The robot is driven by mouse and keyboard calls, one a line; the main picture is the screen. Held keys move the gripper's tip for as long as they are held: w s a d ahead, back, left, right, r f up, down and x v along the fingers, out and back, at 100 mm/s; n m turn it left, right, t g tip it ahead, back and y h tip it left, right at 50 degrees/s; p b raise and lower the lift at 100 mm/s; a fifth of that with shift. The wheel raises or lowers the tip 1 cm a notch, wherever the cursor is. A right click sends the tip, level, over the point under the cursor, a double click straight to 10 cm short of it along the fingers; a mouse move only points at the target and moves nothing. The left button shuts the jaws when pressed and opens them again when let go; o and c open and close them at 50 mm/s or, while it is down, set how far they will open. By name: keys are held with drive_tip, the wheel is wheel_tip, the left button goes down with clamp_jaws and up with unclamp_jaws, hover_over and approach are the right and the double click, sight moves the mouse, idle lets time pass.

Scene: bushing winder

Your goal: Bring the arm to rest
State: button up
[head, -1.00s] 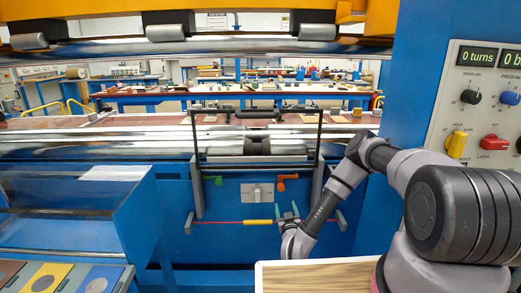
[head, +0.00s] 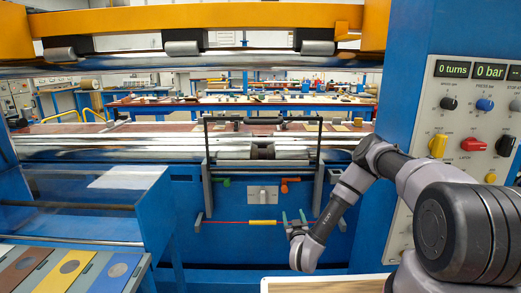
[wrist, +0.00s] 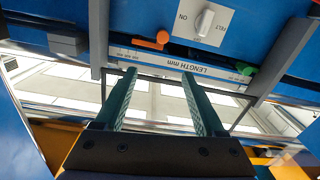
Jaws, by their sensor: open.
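My gripper (head: 293,219) is in front of the blue machine face, at the right part of the red rod (head: 237,222) with its yellow sleeve (head: 263,222). In the wrist view my gripper (wrist: 155,80) shows two green fingers spread apart with nothing between them. I cannot tell from the head view whether the fingers touch the rod. My arm bends in from the right side of the head view.
A control panel (head: 470,120) with knobs and displays stands at the right. A clear-covered table (head: 85,200) is at the left. A wooden-topped tray edge (head: 330,284) is at the bottom. Polished rollers (head: 110,147) span the machine behind a black frame (head: 262,119).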

drive_tip(key=w+d+r+g+y, duration=0.1)
drive_tip(key=w+d+r, duration=0.1)
drive_tip(key=w+r, duration=0.5)
drive_tip(key=w+d+r+g, duration=0.1)
drive_tip(key=w+d+r, duration=0.15)
drive_tip(key=r, duration=0.75)
drive_tip(key=s+d+r+m+g, duration=0.1)
drive_tip(key=s+d+r+g, duration=0.1)
drive_tip(key=r, duration=0.7)
drive_tip(key=s+d+r+g, duration=0.1)
drive_tip(key=s+r, duration=0.1)
drive_tip(key=r, duration=0.8)
drive_tip(key=s+d+r+m+g, duration=0.35)
drive_tip(key=s+r, duration=0.95)
drive_tip(key=s, duration=0.5)
drive_tip(key=s+r+m+g, duration=0.1)
drive_tip(key=s+r+g, duration=0.1)
drive_tip(key=s, duration=1.7)
drive_tip(key=shift+s+d+r+y, duration=0.3)
drive_tip(key=shift+s+d+r, duration=0.1)
drive_tip(key=shift+r, duration=0.2)
